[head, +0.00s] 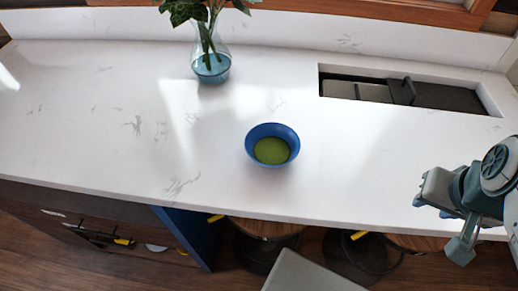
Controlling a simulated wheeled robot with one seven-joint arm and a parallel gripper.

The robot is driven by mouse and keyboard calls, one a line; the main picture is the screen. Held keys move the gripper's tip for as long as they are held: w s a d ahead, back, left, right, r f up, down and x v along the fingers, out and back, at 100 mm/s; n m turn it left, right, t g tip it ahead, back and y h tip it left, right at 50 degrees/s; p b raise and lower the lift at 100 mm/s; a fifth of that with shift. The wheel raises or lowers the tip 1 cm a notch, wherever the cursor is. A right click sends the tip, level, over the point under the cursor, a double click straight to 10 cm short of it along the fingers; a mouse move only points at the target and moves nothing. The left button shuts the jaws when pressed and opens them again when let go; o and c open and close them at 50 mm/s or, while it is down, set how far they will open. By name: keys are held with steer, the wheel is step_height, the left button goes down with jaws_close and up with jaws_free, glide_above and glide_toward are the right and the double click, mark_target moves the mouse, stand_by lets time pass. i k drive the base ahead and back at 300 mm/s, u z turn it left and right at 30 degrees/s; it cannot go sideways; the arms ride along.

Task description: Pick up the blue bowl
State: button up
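The blue bowl (285,133) stands upright on the white marbled countertop (100,125), near the middle of the head view and not far from the counter's front edge. A round green patch (271,151) shows in its bottom; I cannot tell whether it is contents or the bowl's inside. My gripper (439,227) is at the right, by the counter's front edge, well to the right of the bowl and apart from it. Its two fingers are spread, with nothing between them. Part of my arm is cut off by the right edge of the picture.
A glass vase (211,67) with blue water and green leaves stands behind the bowl, to the left. A recessed sink (430,95) lies at the back right. Stools with wooden seats (266,228) are below the front edge. The counter around the bowl is clear.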

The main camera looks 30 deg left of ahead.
mark_target(271, 145)
steer(key=u, duration=0.65)
steer(key=i, duration=0.25)
steer(key=u, duration=2.7)
steer(key=k, duration=0.65)
steer(key=z, duration=1.1)
steer(key=i, duration=0.5)
steer(key=z, duration=0.05)
steer(key=k, duration=0.25)
steer(key=u, duration=0.05)
